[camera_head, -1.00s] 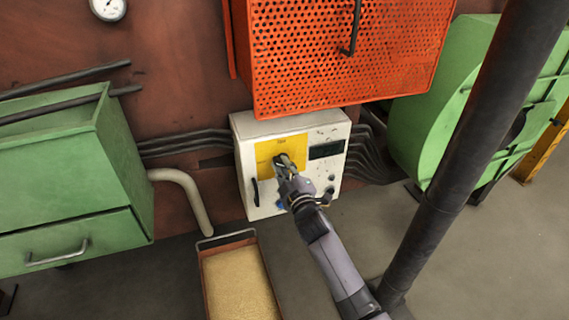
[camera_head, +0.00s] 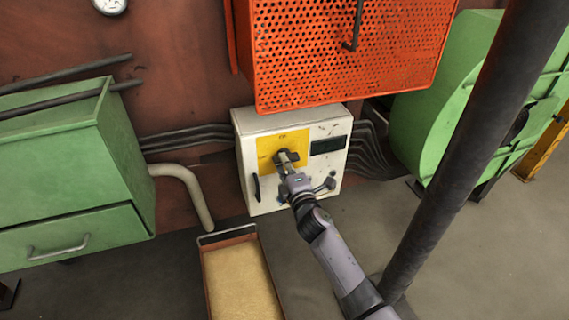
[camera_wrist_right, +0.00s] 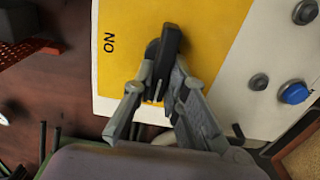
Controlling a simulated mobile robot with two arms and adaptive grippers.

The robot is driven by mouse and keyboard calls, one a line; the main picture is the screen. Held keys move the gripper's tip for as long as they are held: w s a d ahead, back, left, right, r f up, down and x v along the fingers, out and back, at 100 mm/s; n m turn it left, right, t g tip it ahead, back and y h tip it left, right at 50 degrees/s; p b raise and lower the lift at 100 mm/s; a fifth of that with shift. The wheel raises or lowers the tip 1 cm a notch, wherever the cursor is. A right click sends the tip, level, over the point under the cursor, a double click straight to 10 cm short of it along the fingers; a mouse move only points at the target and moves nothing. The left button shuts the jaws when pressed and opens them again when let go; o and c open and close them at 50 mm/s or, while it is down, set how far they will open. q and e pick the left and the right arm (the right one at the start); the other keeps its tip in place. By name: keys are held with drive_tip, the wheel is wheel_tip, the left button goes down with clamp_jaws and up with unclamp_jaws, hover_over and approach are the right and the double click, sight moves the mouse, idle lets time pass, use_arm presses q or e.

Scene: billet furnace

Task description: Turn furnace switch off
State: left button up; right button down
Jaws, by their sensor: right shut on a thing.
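The furnace switch (camera_wrist_right: 166,50) is a black rotary handle on a yellow plate (camera_wrist_right: 122,60) with the word ON printed on it. The plate is on the front of a white control box (camera_head: 301,190) in the head view. My right gripper (camera_head: 288,160) is at the switch, and in the right wrist view (camera_wrist_right: 158,88) its two fingers are on either side of the black handle, shut on it. The fingers partly hide the handle's lower end. My left gripper is not in view.
An orange perforated guard (camera_head: 345,60) hangs just above the box. A tray of yellowish grains (camera_head: 205,280) stands below on the floor. A dark post (camera_head: 445,190) is to the right, a green cabinet (camera_head: 125,160) to the left. Buttons, one blue (camera_wrist_right: 294,94), are beside the plate.

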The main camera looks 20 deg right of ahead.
idle(0.4)
drive_tip(key=c, duration=1.6)
unclamp_jaws()
drive_tip(key=s, duration=1.2)
drive_tip(key=shift+d, duration=0.15)
